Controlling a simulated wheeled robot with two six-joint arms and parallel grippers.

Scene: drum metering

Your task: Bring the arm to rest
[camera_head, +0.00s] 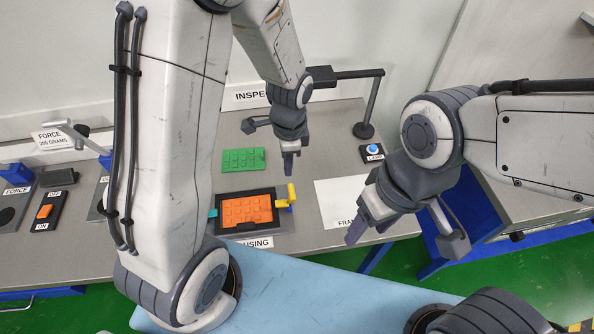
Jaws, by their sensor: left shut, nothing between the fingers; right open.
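My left arm comes in from the left and bends over the bench. Its gripper (288,165) points down, shut and empty, above the bench behind the orange part (246,208) and to the right of the green plate (243,160). My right arm reaches in from the right. Its gripper (356,232) points down and to the left, near the front edge of the bench by the white sheet labelled FRA. It is open, and nothing shows in it. The orange part lies in a dark housing fixture with a yellow clamp (291,194) at its right.
A blue lamp button (373,149) and a dark stand (364,130) are at the back right of the bench. An orange on/off switch (45,211) and FORCE devices are at the left. My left arm hides part of the bench.

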